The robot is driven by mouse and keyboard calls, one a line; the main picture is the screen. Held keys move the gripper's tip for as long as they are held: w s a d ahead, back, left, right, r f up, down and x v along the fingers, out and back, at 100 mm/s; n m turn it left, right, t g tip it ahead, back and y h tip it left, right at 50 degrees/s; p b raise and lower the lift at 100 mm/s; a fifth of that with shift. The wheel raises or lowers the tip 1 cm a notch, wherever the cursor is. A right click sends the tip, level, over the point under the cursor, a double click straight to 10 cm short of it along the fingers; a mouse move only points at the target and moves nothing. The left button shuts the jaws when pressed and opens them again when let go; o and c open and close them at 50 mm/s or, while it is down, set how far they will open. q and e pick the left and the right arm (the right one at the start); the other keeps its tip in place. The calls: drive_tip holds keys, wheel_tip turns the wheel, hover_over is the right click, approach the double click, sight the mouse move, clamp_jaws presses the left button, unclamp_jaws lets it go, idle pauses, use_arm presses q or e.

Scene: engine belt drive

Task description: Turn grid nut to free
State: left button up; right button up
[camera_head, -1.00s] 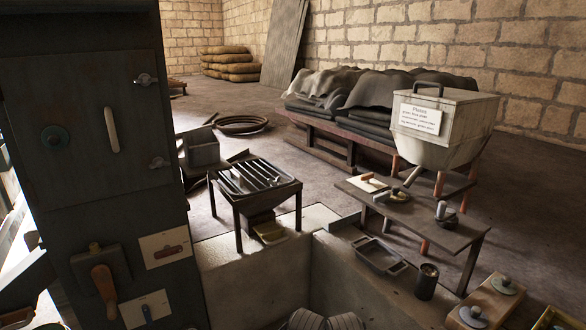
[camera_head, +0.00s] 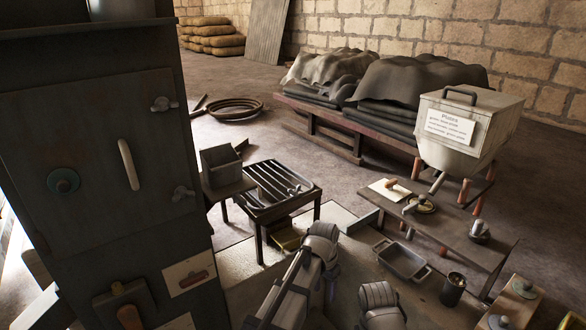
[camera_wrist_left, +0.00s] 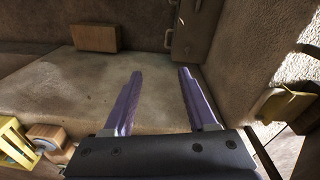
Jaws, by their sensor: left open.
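The grid (camera_head: 270,185) is a dark slatted grate on a low four-legged stand in the middle of the head view. A small pale metal piece, which looks like the grid nut (camera_head: 295,189), sits at the grate's right side. My left gripper (camera_wrist_left: 160,72) is open and empty in the left wrist view, its two purple fingers spread over a concrete surface. Neither the grid nor its nut can be made out in that view. In the head view my left arm rises from the bottom middle, in front of and below the stand. My right gripper is not in view.
A tall dark cabinet (camera_head: 90,150) with wing nuts and handles fills the left. A low bench (camera_head: 450,235), a hopper (camera_head: 470,120) and a metal tray (camera_head: 402,262) stand right. The wrist view shows a wooden block (camera_wrist_left: 95,37) and a yellow crate (camera_wrist_left: 15,142).

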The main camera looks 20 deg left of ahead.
use_arm(q)
drive_tip(key=w+a+r+m+t+h+p, duration=0.1)
drive_tip(key=w+a+r+p, duration=0.3)
drive_tip(key=w+r, duration=0.3)
drive_tip(key=w+a+r+p, duration=0.4)
drive_tip(key=w+r+p, duration=0.1)
drive_tip(key=w, duration=0.4)
drive_tip(key=m+t+h+p, duration=0.1)
drive_tip(key=t+p, duration=0.1)
drive_tip(key=p, duration=0.5)
approach(294, 191)
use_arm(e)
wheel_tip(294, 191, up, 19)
use_arm(q)
drive_tip(key=b+x, duration=0.6)
drive_tip(key=x, duration=0.1)
drive_tip(key=shift+w+a+f, duration=0.15)
drive_tip(key=shift+w+f+b, duration=0.2)
drive_tip(key=shift+f+b, duration=0.2)
drive_tip(key=shift+b, duration=0.1)
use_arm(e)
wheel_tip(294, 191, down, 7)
use_arm(q)
clamp_jaws()
